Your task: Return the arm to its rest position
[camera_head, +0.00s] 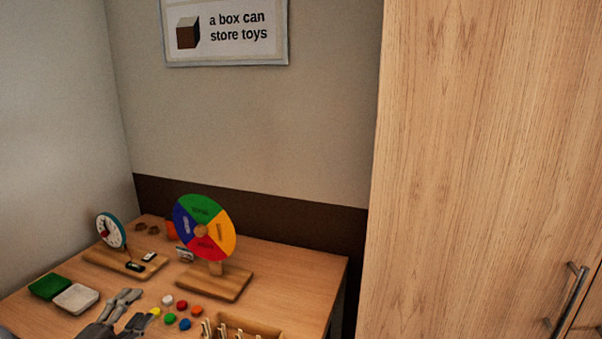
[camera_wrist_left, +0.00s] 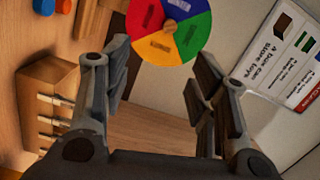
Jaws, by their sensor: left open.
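My left gripper (camera_head: 127,311) is low in the head view, above the front left part of the wooden table (camera_head: 290,275). In the left wrist view its two fingers (camera_wrist_left: 158,90) stand wide apart with nothing between them. The gripper is open and empty. Beyond the fingers the coloured wheel (camera_wrist_left: 170,45) shows, apart from them. My right gripper does not show in either view.
The colour wheel (camera_head: 204,228) and a toy clock (camera_head: 111,231) stand on wooden bases. Green (camera_head: 49,286) and white (camera_head: 75,298) pads lie left. Several coloured pieces (camera_head: 184,324) and a wooden box with pegs (camera_head: 250,325) are right of the gripper. A tall cabinet (camera_head: 470,170) stands right.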

